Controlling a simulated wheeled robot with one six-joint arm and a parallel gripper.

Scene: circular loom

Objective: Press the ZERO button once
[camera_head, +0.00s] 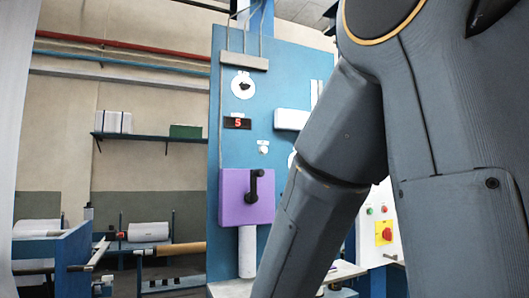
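A tall blue panel (286,69) stands in the middle of the view. A small black display (237,123) on it shows a red 5. A small white fitting (263,147) sits just right of and below the display; I cannot tell whether it is the ZERO button. I can read no ZERO label. A white control box (378,245) at the right has small green and red buttons and a red knob on a yellow plate. My arm crosses the right half and hides part of the panel and box. My gripper is out of view.
A purple box (235,201) with a black crank handle (255,186) sticks out of the panel's lower part. A white cylinder (247,252) is below it. Blue frames with rolls (148,232) stand at the left. A wall shelf (150,136) is behind.

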